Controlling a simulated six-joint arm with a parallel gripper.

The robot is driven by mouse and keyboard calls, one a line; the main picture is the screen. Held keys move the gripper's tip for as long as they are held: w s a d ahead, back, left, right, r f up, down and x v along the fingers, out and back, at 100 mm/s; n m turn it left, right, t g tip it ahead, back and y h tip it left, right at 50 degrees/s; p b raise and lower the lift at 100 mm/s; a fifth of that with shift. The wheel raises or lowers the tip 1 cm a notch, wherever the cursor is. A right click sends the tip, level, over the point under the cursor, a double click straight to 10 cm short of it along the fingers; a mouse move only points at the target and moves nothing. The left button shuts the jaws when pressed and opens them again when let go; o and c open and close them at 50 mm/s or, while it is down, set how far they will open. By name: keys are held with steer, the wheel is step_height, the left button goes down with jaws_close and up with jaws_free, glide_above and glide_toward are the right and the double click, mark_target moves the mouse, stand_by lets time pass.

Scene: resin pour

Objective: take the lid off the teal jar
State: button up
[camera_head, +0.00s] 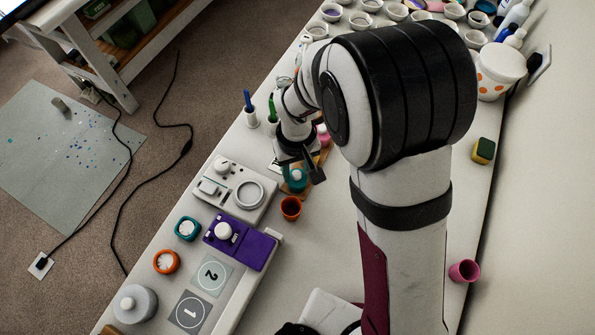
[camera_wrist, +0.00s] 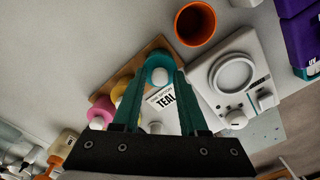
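The teal jar (camera_head: 296,184) stands on a wooden board beneath my gripper (camera_head: 299,171), which partly covers it in the head view. In the wrist view the teal jar (camera_wrist: 160,62) shows just beyond and between the fingertips, with a pale round knob on its lid. My gripper (camera_wrist: 158,80) is open, with a finger on either side of the jar in the picture. Nothing is visibly held. I cannot tell whether the fingers touch the lid. A white card (camera_wrist: 164,98) reading "TEAL" lies between the fingers in the wrist view.
Yellow (camera_wrist: 122,90) and pink (camera_wrist: 101,108) jars share the wooden board (camera_wrist: 152,46). An orange cup (camera_head: 290,207) and a white scale (camera_head: 212,198) are close by. A purple device (camera_head: 247,247) is nearer. Bare table lies right of my arm, around a pink cup (camera_head: 464,271).

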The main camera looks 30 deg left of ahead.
jaws_close()
